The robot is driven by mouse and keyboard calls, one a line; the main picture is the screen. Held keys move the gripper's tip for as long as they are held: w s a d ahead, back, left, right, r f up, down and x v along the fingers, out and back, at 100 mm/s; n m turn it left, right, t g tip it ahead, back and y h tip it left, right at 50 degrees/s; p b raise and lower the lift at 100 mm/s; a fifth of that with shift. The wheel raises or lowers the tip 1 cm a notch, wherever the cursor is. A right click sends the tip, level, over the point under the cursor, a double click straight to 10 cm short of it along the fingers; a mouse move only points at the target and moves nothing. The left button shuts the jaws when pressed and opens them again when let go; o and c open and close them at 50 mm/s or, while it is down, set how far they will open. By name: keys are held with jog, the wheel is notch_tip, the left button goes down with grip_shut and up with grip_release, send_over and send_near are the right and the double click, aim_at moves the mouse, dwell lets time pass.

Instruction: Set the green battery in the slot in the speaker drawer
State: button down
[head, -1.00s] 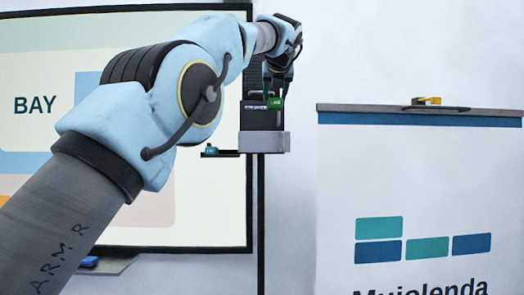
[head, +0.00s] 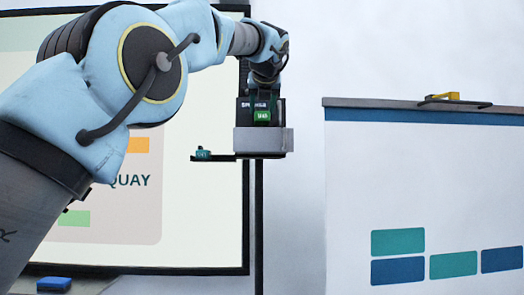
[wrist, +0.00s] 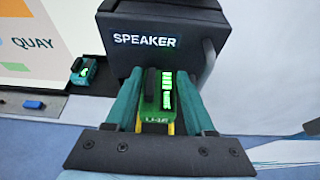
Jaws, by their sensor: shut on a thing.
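The green battery (wrist: 151,112) is between the teal fingers of my gripper (wrist: 156,92), which is shut on it. In the head view the battery (head: 262,115) shows as a small green block at the dark speaker housing, just above a light grey box front (head: 262,141). The speaker (wrist: 150,40), a dark box with a lit label, is directly beyond the fingers in the wrist view. I cannot tell the drawer's slot, nor whether the battery is in it; the fingers and battery hide that area.
A second, teal battery-like block (head: 203,153) sits on a small dark ledge to the left; it also shows in the wrist view (wrist: 84,70). A large screen (head: 200,215) is behind. A white banner (head: 430,180) stands at right, with free space between.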

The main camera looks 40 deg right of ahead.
jog(key=shift+f+b, duration=0.8)
jog(key=shift+f, duration=3.2)
jog(key=shift+c, duration=1.3)
grip_release()
jog(key=shift+s+a, duration=0.1)
jog(key=b+v, duration=0.3)
jog(key=v, duration=0.8)
jog(key=shift+s+a, duration=0.2)
jog(key=shift+s, duration=0.1)
jog(key=shift+r, duration=0.1)
